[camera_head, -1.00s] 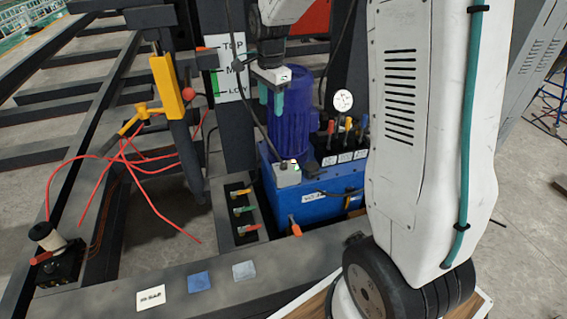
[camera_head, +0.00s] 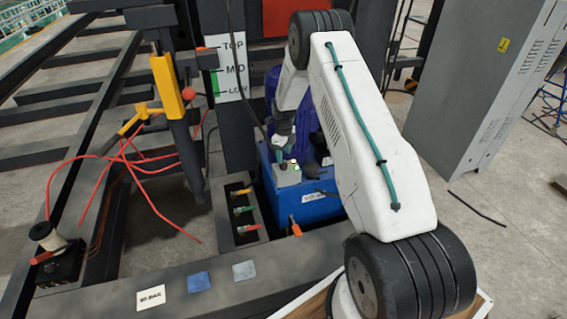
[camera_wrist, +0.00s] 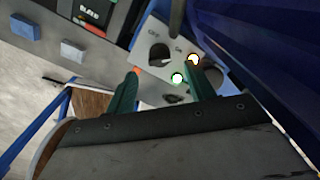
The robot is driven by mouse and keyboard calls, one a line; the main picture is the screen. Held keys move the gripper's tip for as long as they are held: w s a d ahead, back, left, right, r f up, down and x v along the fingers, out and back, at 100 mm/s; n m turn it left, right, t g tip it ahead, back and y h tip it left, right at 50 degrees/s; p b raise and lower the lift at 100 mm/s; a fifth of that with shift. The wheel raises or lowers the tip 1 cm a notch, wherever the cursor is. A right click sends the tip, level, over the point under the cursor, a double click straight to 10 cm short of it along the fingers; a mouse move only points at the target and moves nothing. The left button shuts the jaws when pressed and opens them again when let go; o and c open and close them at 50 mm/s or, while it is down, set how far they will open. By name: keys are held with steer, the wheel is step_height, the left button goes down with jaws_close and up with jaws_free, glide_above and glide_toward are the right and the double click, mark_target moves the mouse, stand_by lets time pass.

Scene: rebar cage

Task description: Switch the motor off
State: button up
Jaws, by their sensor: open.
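The grey switch box (camera_head: 287,174) sits in front of the blue motor (camera_head: 272,88), on the blue power unit. A bright yellow-white spot glows by the right fingertip. My gripper (camera_wrist: 164,68) is open, its teal fingers either side of the switch in view. I cannot tell whether they touch it. In the head view my gripper (camera_head: 283,157) is just above the box; my arm hides much of the motor.
The blue tank (camera_head: 318,207) stands under the motor. Left of it is a panel of coloured valve handles (camera_head: 242,212). A yellow post (camera_head: 167,88) with red hoses stands further left. A grey cabinet (camera_head: 480,90) is at right.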

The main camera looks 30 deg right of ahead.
mark_target(284, 162)
step_height(284, 162, down, 5)
steer(key=shift+f, duration=0.1)
stand_by(0.3)
steer(key=c, duration=1)
